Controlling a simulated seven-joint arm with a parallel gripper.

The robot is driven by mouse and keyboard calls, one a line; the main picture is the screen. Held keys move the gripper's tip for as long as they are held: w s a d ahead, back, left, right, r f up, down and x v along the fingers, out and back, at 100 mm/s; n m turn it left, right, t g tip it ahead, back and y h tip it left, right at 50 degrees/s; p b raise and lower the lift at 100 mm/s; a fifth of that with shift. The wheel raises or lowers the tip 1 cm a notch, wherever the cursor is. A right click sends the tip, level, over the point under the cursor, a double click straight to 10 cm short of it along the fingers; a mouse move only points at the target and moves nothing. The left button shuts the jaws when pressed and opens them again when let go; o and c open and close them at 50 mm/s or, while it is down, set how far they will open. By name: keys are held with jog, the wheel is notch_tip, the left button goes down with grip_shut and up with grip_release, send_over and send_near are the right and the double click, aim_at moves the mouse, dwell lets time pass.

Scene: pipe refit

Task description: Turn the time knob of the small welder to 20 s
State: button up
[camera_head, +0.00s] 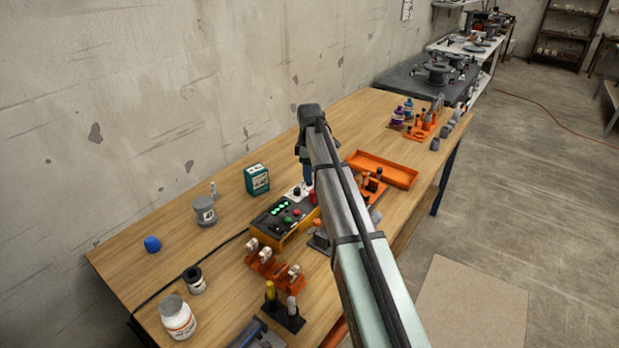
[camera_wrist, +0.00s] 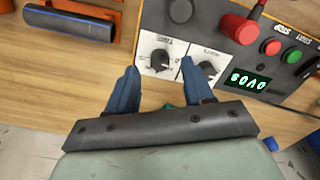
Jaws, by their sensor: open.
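The small welder (camera_head: 286,243), a box with a dark panel and yellow side, stands on the wooden bench in the head view. The wrist view shows its panel upside down, with two black knobs on white dial plates: one knob (camera_wrist: 160,61) on the left and another (camera_wrist: 207,70) on the right. Their labels are too small to read, so I cannot tell which is the time knob. My gripper (camera_wrist: 159,68) is open, its fingertips either side of the left knob in the picture; contact is not visible. The right finger partly covers the right dial.
An orange tray (camera_head: 385,170) lies behind my arm, a green box (camera_head: 257,179) stands towards the wall, and orange clamps (camera_head: 262,257) stand in front of the welder.

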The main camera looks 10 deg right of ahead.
jog(key=shift+f, duration=1.45)
grip_shut()
